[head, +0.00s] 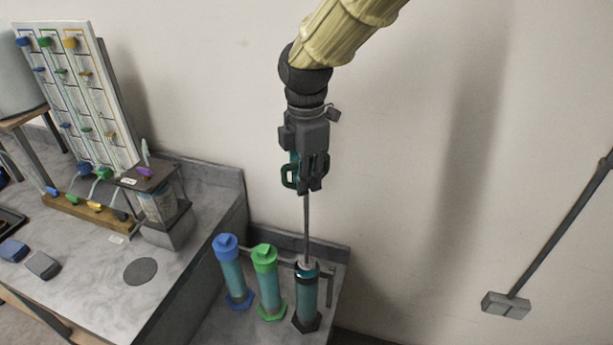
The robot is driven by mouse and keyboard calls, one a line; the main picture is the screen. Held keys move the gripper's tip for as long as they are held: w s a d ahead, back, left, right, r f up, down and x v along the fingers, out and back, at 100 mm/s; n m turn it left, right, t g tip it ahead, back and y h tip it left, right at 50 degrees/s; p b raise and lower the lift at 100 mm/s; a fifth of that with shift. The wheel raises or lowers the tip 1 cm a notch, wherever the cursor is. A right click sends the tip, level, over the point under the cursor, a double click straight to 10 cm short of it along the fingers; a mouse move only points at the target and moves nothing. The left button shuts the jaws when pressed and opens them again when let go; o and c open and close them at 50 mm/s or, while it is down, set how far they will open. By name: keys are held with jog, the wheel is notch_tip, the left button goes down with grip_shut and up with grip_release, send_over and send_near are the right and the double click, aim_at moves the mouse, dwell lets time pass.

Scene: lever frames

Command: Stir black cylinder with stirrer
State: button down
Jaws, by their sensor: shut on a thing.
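The black cylinder (308,299) is a teal-bodied tube with a dark collar and dark base, upright at the right end of a row on the low counter. My gripper (306,187) is above it, pointing down, shut on the stirrer. The stirrer has a teal and dark green handle (289,175) at the fingers and a thin grey rod (306,222) running straight down to the cylinder's top. The rod's lower end is hidden, and it appears to be inside the cylinder.
A green-capped cylinder (267,281) and a blue-capped cylinder (232,271) stand close to the left. The higher counter (190,272) on the left holds a clear box (157,207) and a board with coloured knobs (75,95).

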jog(key=b, duration=0.2)
send_over(306, 250)
jog(key=shift+w+f, duration=0.25)
jog(key=shift+f, duration=1.65)
jog(key=shift+w+f, duration=0.2)
jog(key=shift+f, duration=1.8)
jog(key=shift+f+b, duration=0.95)
jog(key=shift+f, duration=2.75)
jog(key=shift+f+b, duration=1.05)
jog(key=shift+f, duration=2.6)
